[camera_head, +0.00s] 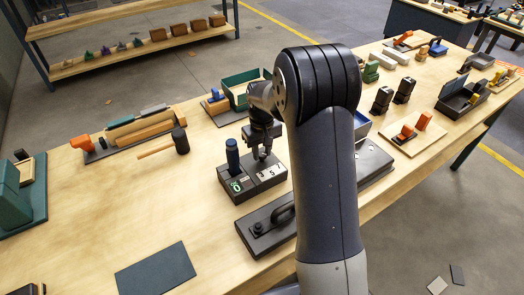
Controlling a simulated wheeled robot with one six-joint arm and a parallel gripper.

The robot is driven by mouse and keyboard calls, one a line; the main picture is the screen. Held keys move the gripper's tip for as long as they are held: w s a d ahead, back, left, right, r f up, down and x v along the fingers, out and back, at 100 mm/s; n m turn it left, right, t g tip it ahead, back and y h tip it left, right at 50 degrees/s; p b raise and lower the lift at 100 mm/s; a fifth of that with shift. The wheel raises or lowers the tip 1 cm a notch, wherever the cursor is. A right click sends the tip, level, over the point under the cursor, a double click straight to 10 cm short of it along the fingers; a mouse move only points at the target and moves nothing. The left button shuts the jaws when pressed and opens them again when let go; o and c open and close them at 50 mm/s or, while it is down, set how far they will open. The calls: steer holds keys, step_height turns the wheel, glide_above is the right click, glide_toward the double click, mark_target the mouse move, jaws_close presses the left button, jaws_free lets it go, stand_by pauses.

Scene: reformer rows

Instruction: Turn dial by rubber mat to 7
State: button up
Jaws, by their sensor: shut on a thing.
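A dark control box (250,190) stands on the wooden table, with an upright blue cylinder (232,156) and a small green-marked display (236,186) on its left side. Pale plates with dark marks (268,173) show on its right side; their figures are too small to read surely. My gripper (263,155) points down over the back right of this box and is shut on what seems to be the dial. The dial is mostly hidden by the fingers, so its setting cannot be read. A flat dark rubber mat (155,271) lies at the front left, apart from the box.
A dark case with a handle (258,231) lies just in front of the box, partly behind my arm. A mallet (178,141) lies behind left, and a green open bin (246,88) stands behind. Bare table lies between mat and box.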

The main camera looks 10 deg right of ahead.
mark_target(262, 154)
steer(key=shift+n, duration=0.5)
steer(key=o, duration=1)
steer(key=shift+c, duration=0.2)
step_height(262, 154, up, 11)
steer(key=shift+b, duration=0.35)
steer(key=shift+f, duration=0.2)
step_height(262, 154, down, 11)
steer(key=shift+r+p, duration=0.15)
steer(key=shift+p, duration=0.2)
steer(key=shift+r, duration=0.1)
